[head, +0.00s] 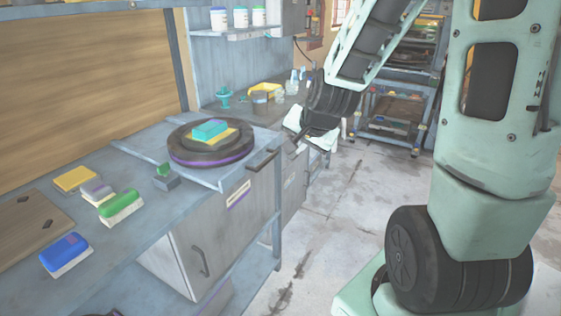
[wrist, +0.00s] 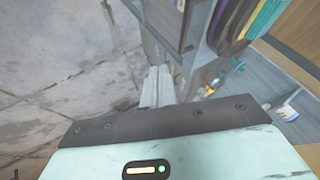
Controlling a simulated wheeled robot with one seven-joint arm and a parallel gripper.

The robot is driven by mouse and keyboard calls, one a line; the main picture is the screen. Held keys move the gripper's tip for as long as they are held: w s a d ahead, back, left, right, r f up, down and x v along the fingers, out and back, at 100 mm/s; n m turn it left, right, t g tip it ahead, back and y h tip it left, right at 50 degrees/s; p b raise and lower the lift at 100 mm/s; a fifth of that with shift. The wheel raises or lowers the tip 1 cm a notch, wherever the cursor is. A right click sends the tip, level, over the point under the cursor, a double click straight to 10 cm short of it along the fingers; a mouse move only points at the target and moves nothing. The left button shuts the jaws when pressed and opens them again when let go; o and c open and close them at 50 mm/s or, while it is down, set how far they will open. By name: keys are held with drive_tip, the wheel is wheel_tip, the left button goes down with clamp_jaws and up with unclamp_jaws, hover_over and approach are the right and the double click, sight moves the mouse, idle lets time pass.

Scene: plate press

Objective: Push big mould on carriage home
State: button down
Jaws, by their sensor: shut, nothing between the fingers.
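The big mould (head: 211,151) is a round dark disc with a purple band, lying flat on the carriage (head: 150,155), a pale blue-grey plate on the counter. A yellow slab and a teal block (head: 209,130) lie stacked on the mould. My gripper (head: 292,150) is to the right of the mould, out past the counter's front edge and apart from the mould. Its fingers are shut and empty, and they show in the wrist view (wrist: 158,85) pointing along the counter front. Coloured curved bands appear at the upper right there; I cannot tell which belong to the mould.
A dark bar (head: 263,160) lies by the counter's front edge near the mould. Jars and a yellow tray (head: 264,90) stand behind. The floor (head: 345,200) at right is open.

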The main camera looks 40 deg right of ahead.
drive_tip(key=w+f+p, duration=0.7)
drive_tip(key=w, duration=0.2)
drive_tip(key=shift+w+d+f, duration=0.15)
drive_tip(key=shift+d+f, duration=0.05)
drive_tip(key=shift+f, duration=0.2)
idle(0.5)
